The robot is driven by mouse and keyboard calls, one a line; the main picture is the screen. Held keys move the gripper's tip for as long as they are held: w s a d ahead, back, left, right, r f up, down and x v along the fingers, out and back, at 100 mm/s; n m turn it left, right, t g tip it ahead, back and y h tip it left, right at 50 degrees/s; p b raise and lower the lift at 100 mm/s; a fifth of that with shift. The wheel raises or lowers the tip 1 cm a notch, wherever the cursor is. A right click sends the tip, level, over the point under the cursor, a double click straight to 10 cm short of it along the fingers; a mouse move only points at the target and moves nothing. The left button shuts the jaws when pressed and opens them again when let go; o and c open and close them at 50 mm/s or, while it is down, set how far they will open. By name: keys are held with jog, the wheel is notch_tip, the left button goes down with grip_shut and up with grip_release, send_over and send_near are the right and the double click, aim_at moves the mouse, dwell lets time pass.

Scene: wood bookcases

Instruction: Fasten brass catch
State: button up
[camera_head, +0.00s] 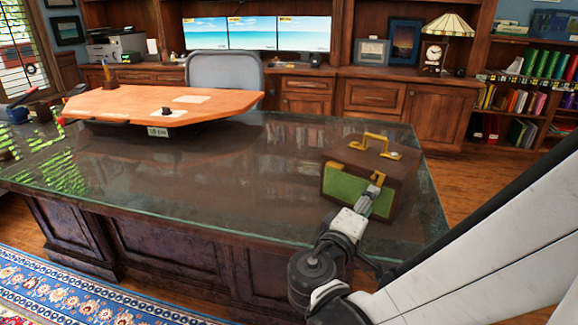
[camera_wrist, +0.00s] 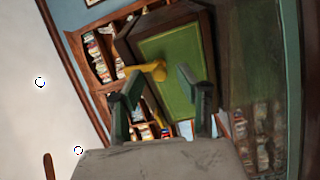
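A brown case (camera_head: 398,180) with a green front panel (camera_head: 345,186) stands on the glass-topped desk, its lid down. The brass catch (camera_head: 377,177) is at the front upper edge of the case. It also shows in the wrist view (camera_wrist: 150,70), where it sits at the edge of the green panel. My gripper (camera_head: 371,190) is at the front of the case, by the catch. In the wrist view my gripper (camera_wrist: 158,76) has its two fingers apart, with the catch between or just beyond the tips, nearer the left finger. I cannot tell whether they touch.
A brass handle (camera_head: 376,140) stands up on the case top. The glass desk top (camera_head: 240,170) is clear left of the case. A raised wooden board (camera_head: 160,103) with small items is at the back left. A grey chair (camera_head: 222,72) stands behind the desk.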

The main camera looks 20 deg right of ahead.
jog(key=shift+w+d, duration=0.45)
jog(key=shift+d, duration=0.15)
jog(key=shift+c, duration=0.5)
grip_shut()
